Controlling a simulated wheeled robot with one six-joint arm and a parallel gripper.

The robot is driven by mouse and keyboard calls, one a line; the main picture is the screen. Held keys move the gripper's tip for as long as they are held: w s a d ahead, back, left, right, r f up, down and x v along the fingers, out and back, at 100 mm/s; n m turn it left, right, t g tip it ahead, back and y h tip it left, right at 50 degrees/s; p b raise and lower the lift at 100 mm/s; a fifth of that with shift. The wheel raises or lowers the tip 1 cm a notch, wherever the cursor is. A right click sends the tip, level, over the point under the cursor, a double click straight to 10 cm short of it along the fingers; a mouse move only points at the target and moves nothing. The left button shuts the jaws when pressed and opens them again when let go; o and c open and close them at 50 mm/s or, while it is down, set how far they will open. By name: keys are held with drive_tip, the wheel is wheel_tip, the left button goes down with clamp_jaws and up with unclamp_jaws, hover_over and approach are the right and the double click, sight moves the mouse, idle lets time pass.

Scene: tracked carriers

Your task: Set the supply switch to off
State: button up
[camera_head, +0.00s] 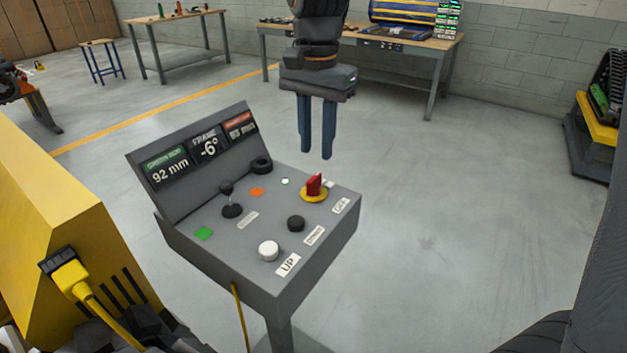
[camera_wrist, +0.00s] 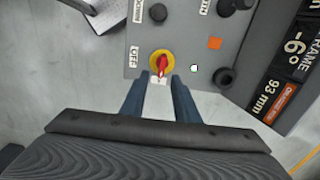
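The supply switch (camera_head: 315,186) is a red rotary handle on a yellow round plate, at the right part of the sloped grey console. It also shows in the wrist view (camera_wrist: 162,64), its handle lying roughly up-down and pointing toward a small white label at its lower edge. A label that appears to read OFF (camera_wrist: 133,57) is to its left. My gripper (camera_head: 317,152) hangs with its blue fingers pointing down, above the console's far right side. In the wrist view my open, empty fingers (camera_wrist: 160,80) flank the area just below the handle. Contact with the handle cannot be told.
The console also carries a white button (camera_head: 268,250), a black button (camera_head: 296,223), a joystick (camera_head: 231,208), a black knob (camera_head: 262,165) and a small lit lamp (camera_head: 285,181). Display screens (camera_head: 208,145) stand along its back.

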sight(314, 177)
drive_tip(key=shift+w+a, duration=0.1)
drive_tip(key=shift+a, duration=0.25)
wheel_tip(314, 177, down, 7)
drive_tip(key=shift+d+f+p, duration=0.1)
drive_tip(key=shift+f+p, duration=0.1)
drive_tip(key=shift+p, duration=0.1)
drive_tip(key=shift+c, duration=0.4)
clamp_jaws()
